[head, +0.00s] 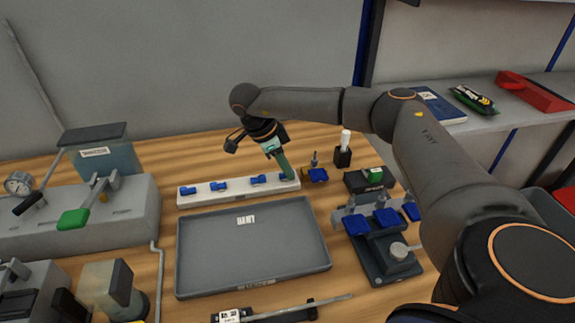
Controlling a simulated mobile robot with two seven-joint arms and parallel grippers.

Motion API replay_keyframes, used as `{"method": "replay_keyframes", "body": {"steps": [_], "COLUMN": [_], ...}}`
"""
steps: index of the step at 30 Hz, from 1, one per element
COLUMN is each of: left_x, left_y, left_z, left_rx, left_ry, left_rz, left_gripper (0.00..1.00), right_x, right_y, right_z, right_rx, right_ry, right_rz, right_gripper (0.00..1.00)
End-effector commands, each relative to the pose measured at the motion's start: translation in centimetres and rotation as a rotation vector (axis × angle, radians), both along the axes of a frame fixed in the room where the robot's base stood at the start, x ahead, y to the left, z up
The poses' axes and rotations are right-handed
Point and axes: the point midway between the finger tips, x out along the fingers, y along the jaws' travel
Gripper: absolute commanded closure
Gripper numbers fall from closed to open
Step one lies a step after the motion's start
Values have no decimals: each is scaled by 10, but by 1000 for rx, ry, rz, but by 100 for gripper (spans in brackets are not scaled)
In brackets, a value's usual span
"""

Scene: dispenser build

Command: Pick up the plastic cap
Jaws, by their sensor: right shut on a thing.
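A white strip (238,189) on the wooden table carries a row of small blue plastic caps, one of them near its left end (188,190). My right gripper (285,172) points down at the right end of the strip. Its greenish fingers are shut on the blue cap there, which is mostly hidden by the fingers. I cannot tell whether that cap is still touching the strip. My left gripper is not in view.
A grey tray (250,275) lies in front of the strip. A stand with blue parts (386,218) and a black box with a green top (370,178) are at the right. A grey machine with a green lever (74,218) stands at the left.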

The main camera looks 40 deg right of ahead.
Motion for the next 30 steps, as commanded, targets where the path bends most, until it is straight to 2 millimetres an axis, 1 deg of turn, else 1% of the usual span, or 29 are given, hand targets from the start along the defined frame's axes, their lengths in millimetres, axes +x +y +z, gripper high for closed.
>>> {"method": "replay_keyframes", "body": {"steps": [8, 14, 18, 20, 23, 24, 27, 30], "left_x": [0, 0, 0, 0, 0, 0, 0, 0], "left_y": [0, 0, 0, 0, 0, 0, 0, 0], "left_z": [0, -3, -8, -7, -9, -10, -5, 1], "left_rx": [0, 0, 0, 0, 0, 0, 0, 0], "left_ry": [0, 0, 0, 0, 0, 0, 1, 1], "left_rz": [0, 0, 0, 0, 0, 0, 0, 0], "left_gripper": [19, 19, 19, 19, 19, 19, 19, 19], "right_x": [0, 1, 1, -5, -17, -23, -36, -52], "right_y": [0, 0, 0, 6, 17, 22, 35, 49], "right_z": [1, 11, 31, 41, 60, 69, 95, 104], "right_rx": [0, 2, 1, 2, 2, 2, -1, -2], "right_ry": [0, -3, -4, -2, -5, -5, -5, -2], "right_rz": [0, 0, 0, 4, 6, 6, 6, 6], "right_gripper": [100, 100, 100, 100, 100, 100, 100, 100]}}
